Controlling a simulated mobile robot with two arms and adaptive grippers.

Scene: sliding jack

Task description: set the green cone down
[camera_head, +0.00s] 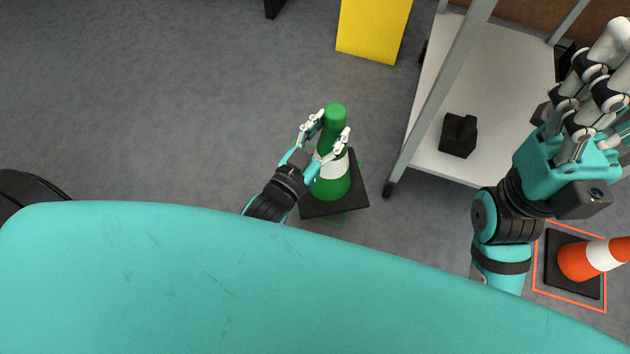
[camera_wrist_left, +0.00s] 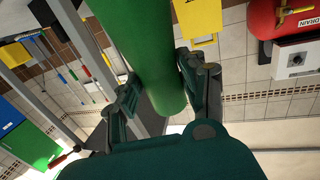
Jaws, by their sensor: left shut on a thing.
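The green cone (camera_head: 331,178) has a white band and a black square base, and it looks roughly upright near the middle of the head view. My left gripper (camera_head: 325,133) is shut on its upper part, one finger on each side. Bits of a green outline (camera_head: 333,222) show on the floor around the base. I cannot tell whether the base touches the floor. In the left wrist view the cone's green body (camera_wrist_left: 148,55) passes between the fingers (camera_wrist_left: 160,92). My right gripper (camera_head: 592,90) is raised at the right; its finger opening is unclear.
An orange-and-white cone (camera_head: 585,260) on a black base stands inside an orange floor outline at the lower right. A grey metal-framed shelf (camera_head: 500,70) holding a black object (camera_head: 459,135) stands right of the green cone. A yellow object (camera_head: 373,28) is behind.

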